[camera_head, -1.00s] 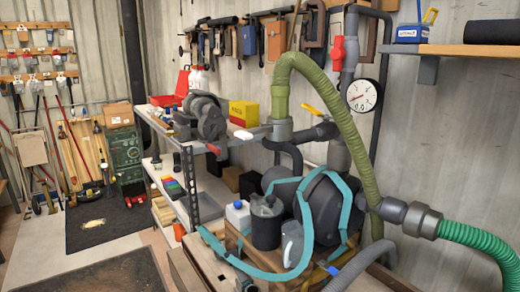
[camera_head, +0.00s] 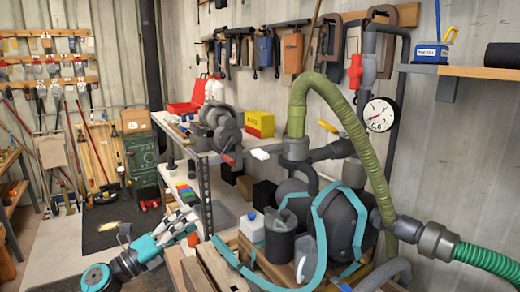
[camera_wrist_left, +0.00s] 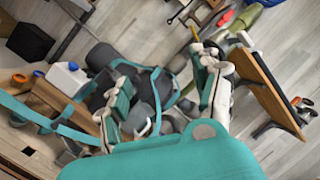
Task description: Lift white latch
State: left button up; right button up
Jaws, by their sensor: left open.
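A small white latch (camera_head: 260,154) sticks out to the left from the dark pipe fitting under the green hose, in the middle of the head view. My left gripper (camera_head: 192,223) is at the lower left of the latch, open and empty, apart from it. In the left wrist view its two fingers (camera_wrist_left: 163,68) are spread, with dark tank parts and a teal strap behind them. I cannot make out the latch in the wrist view. My right gripper is not in view.
A dark tank machine with a teal strap (camera_head: 322,225) stands right of my left gripper. A grey metal shelf (camera_head: 206,195) stands behind the gripper. A yellow lever (camera_head: 327,126), a red valve handle (camera_head: 355,71) and a gauge (camera_head: 379,114) sit around the pipes.

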pick_arm(q)
jog(key=s+d+r+m+g+h, duration=0.2)
jog(key=s+r+m+g, duration=0.15)
jog(key=r+m, duration=0.5)
jog(key=m+y+p, duration=0.2)
jog(key=m, duration=0.4)
send_near(255, 154)
jog(key=shift+g, duration=0.45)
jog(key=p+x, duration=0.2)
jog(key=x, duration=0.1)
jog(key=p+x, duration=0.2)
jog(key=x, duration=0.2)
jog(key=p+x, duration=0.2)
jog(key=x, duration=0.1)
jog(key=shift+w+r+p, duration=0.2)
jog(key=shift+r+p, duration=0.1)
jog(key=shift+w+d+f, duration=0.15)
jog(key=shift+w+d, duration=0.05)
jog(key=shift+d, duration=0.2)
